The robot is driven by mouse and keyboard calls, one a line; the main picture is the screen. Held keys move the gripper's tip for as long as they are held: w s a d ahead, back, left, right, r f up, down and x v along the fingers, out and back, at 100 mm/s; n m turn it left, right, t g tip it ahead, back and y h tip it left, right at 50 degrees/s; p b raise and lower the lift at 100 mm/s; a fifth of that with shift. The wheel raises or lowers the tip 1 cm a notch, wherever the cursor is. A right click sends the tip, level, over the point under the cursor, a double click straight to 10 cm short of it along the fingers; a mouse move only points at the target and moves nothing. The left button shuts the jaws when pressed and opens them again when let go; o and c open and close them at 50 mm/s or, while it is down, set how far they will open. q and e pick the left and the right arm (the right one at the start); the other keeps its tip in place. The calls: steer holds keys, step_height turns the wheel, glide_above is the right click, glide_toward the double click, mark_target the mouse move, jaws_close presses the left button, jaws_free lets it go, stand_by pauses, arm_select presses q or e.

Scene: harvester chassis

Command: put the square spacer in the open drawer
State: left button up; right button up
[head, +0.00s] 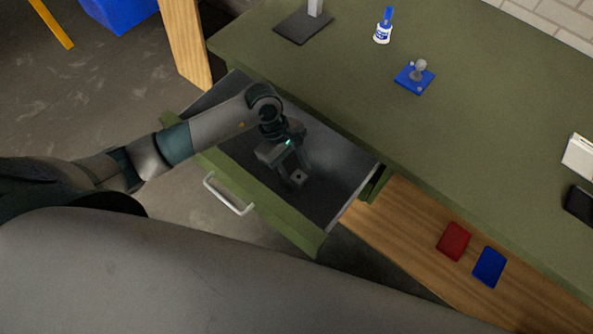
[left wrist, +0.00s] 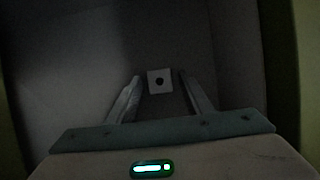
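The square spacer (left wrist: 160,81) is a small pale square with a dark round hole in its middle. In the left wrist view it shows between my left gripper's fingertips (left wrist: 160,76), with a gap on each side. It also shows in the head view as a small grey piece (head: 298,176) at the fingertips. The open drawer (head: 345,208) has a green front with a white handle and a dark grey inside. My left gripper (head: 290,175) is open and reaches down inside the drawer. I cannot tell whether the spacer rests on the drawer floor. My right gripper is not in view.
The green worktop (head: 480,130) lies above the drawer. It holds a blue-and-white bottle (head: 383,32), a blue plate with a grey knob (head: 417,73) and a dark plate with a post (head: 303,27). A red piece (head: 454,241) and a blue piece (head: 489,267) lie on a wooden surface to the right.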

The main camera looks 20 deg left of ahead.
arm_select(q)
steer(key=shift+r, duration=0.15)
steer(key=shift+w+a+r, duration=0.1)
steer(key=shift+a+r, duration=0.05)
steer(key=b+v, duration=0.3)
steer(key=v, duration=0.8)
steer(key=shift+r+b, duration=0.25)
steer(key=shift+b, duration=0.15)
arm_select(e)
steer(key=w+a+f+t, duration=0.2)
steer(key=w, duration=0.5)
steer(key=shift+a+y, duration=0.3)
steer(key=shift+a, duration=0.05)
